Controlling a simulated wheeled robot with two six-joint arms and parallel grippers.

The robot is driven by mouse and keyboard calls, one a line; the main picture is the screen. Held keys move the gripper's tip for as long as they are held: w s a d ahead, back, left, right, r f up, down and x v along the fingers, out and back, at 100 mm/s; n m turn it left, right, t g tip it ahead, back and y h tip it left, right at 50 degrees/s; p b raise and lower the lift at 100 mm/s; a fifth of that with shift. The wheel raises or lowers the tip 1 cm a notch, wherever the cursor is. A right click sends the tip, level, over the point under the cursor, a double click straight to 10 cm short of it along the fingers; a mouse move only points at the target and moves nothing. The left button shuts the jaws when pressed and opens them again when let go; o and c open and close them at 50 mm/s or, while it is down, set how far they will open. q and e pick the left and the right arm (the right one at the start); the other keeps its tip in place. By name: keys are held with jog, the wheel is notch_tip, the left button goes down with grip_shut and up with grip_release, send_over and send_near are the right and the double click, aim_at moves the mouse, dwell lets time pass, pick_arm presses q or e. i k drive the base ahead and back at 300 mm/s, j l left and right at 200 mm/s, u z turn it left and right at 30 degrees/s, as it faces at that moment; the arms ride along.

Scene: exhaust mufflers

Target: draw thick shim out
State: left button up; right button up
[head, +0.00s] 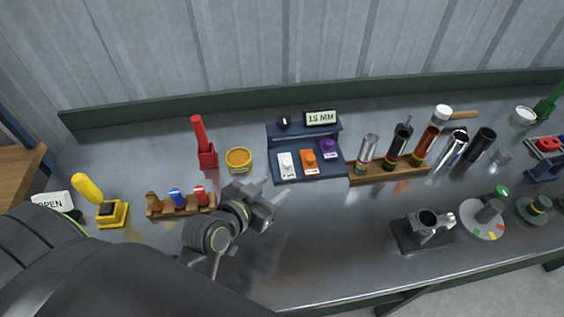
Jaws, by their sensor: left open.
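A dark blue stand (294,133) with a "15 MM" sign (320,118) is at the back middle of the bench. On its lower shelf are a white labelled piece (287,164), an orange piece (309,161) and a purple piece (327,149). I cannot tell which, if any, is the thick shim; the labels are too small to read. My left gripper (278,197) is open and empty, in front of the stand and a little left of the white piece, apart from it. My right gripper is not in view.
A wooden rack (388,173) with upright tubes stands right of the blue stand. A yellow tin (238,158) and red tool (204,148) are to its left. A small rack (180,208) sits left of my gripper. A dark clamp (425,228) is at right. The front middle is clear.

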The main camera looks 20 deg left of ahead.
aim_at(326, 145)
jog(key=k+l, duration=0.65)
jog(key=k, duration=0.25)
